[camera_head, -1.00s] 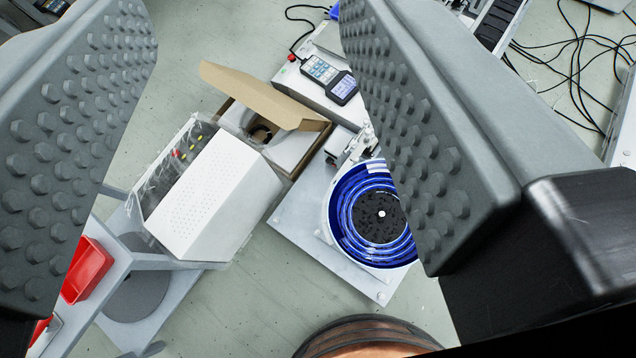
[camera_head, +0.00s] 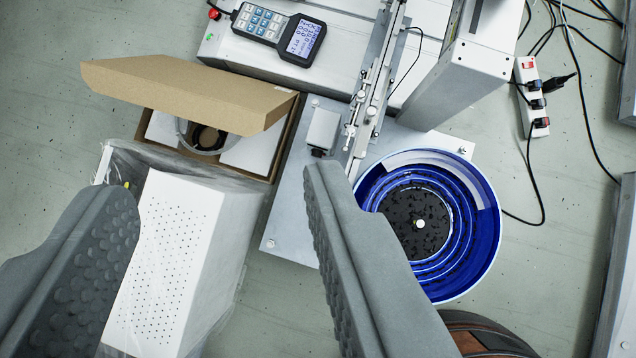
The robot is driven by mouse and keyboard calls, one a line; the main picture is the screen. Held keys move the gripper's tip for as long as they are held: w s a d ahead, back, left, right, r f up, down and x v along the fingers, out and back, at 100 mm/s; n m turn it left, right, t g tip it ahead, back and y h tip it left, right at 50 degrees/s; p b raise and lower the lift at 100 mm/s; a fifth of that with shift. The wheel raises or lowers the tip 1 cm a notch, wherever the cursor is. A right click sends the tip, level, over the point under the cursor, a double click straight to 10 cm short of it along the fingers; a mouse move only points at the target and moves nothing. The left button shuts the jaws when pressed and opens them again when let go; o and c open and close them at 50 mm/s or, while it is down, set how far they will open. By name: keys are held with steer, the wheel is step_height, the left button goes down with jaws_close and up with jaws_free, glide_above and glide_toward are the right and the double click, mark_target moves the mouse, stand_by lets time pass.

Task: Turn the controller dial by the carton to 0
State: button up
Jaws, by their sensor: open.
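A cardboard carton (camera_head: 185,95) lies at upper left with its flap raised and a round part inside. A small grey box (camera_head: 322,130) sits just right of the carton on the feeder plate. I cannot make out a dial or its marking on either box. My gripper (camera_head: 215,190) is open and empty, its fingers apart above the white box; the left finger covers part of it, the right one part of the plate.
A blue bowl feeder (camera_head: 480,215) stands on the right of the plate (camera_head: 290,205), with a rail leading up from it. A handheld keypad unit (camera_head: 278,30) lies at the top. A power strip (camera_head: 533,95) and loose cables lie right. A brown round object (camera_head: 490,335) is at the bottom.

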steer(key=w+a+f+m+g+h, duration=0.15)
steer(key=w+f, duration=0.25)
steer(key=f, duration=0.7)
steer(key=w+f+m+g, duration=0.15)
steer(key=w+f, duration=0.25)
steer(key=f, duration=0.7)
steer(key=g+h, duration=0.2)
steer(key=g, duration=0.1)
glide_toward(317, 153)
steer(key=s+a+x, duration=0.1)
steer(key=x, duration=0.7)
steer(key=shift+w+d+f+m, duration=0.2)
steer(key=shift+w+f+m, duration=0.15)
steer(key=shift+f, duration=0.3)
steer(key=c, duration=1)
